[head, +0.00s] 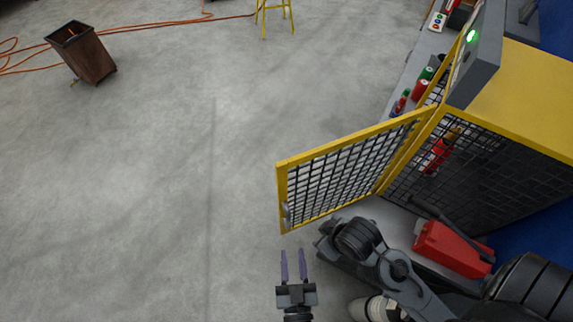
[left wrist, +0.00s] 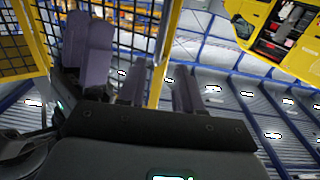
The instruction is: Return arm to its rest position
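My left gripper (head: 293,265) is near the bottom middle of the head view, below the free edge of a yellow mesh cage door (head: 281,200). Its two purple fingers are parallel and apart, with nothing between them. In the left wrist view the gripper (left wrist: 137,55) also shows its fingers spread and empty, with yellow-framed mesh behind them. Dark grey links of my own arms fill the lower right of the head view. I cannot make out my right gripper in either view.
The yellow cage (head: 515,95) stands at right with its door swung open; a red extinguisher (head: 438,152) is inside. A brown bin (head: 88,57), orange hose (head: 150,28) and yellow stool (head: 275,12) are far back.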

